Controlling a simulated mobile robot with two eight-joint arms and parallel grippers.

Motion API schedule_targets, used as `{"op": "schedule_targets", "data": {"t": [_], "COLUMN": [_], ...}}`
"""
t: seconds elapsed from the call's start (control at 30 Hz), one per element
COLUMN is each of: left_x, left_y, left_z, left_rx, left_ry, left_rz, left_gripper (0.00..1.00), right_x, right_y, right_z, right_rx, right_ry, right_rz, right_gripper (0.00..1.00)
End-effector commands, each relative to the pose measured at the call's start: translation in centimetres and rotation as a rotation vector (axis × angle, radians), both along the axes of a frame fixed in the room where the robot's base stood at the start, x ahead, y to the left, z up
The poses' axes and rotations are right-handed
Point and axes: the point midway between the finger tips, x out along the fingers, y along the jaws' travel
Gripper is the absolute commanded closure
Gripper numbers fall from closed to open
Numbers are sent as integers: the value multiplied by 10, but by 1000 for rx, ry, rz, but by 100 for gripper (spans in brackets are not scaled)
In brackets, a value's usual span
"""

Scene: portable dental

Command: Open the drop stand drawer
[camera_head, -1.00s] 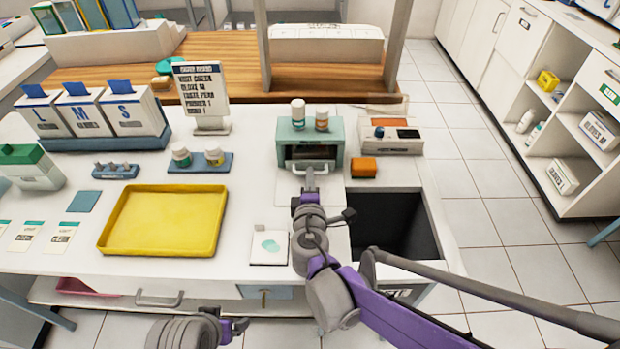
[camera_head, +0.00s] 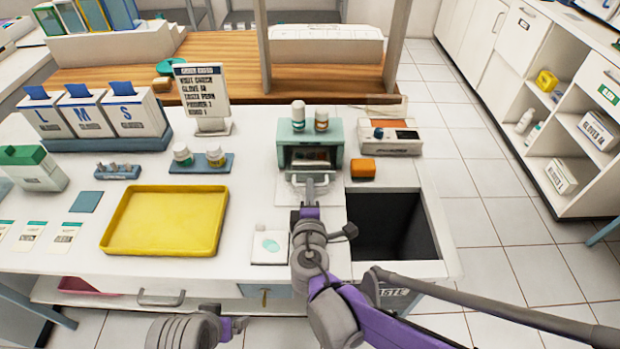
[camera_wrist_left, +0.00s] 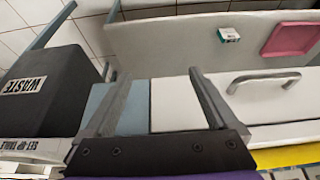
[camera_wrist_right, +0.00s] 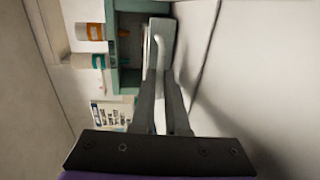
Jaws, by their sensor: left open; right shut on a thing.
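The drop stand (camera_head: 337,135) is a small green box on the white counter, with two bottles (camera_head: 298,116) on top. Its drawer (camera_head: 298,178) stands partly pulled out toward me, with a gap showing dark contents behind its front. My right gripper (camera_head: 311,186) is shut on the drawer's handle (camera_wrist_right: 159,43); the fingers partly hide the front. The right wrist view also shows the green stand (camera_wrist_right: 126,80) and its bottles. My left gripper (camera_wrist_left: 153,78) is open and empty, low at the counter's front edge, away from the stand.
An orange block (camera_head: 362,168) and a white-orange device (camera_head: 391,136) stand right of the drop stand. A dark waste opening (camera_head: 385,222) lies at front right. A yellow tray (camera_head: 108,235) and a small white pad (camera_head: 270,258) are to the left.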

Motion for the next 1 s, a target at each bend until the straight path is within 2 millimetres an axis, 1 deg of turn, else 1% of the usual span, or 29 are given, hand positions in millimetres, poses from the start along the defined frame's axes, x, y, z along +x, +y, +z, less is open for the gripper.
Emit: {"op": "schedule_targets", "data": {"t": [0.03,0.1,0.2,0.3,0.4,0.63,0.67,0.7,0.73,1.0], "left_x": [0,-1,-1,-1,-1,-1,-1,-1,-1,-1], "left_y": [0,0,0,0,0,0,0,0,0,0], "left_z": [7,11,15,16,16,16,16,16,16,16], "left_rx": [0,0,0,0,0,0,0,0,0,0], "left_ry": [-2,-4,-5,-6,-6,-6,-6,-6,-6,-6], "left_rz": [0,0,0,0,0,0,0,0,0,0], "left_gripper": [8,8,8,8,8,8,8,8,8,8], "right_x": [-16,-33,-52,-64,-67,-66,-66,-66,-66,-67], "right_y": [1,1,1,1,0,0,0,0,0,0], "right_z": [3,3,2,1,1,0,0,0,0,0], "right_rx": [3,2,1,1,0,0,0,0,0,0], "right_ry": [0,0,0,0,0,0,0,0,0,0], "right_rz": [4,5,5,3,2,2,2,2,2,1], "right_gripper": [100,100,100,100,100,100,85,77,75,75]}}
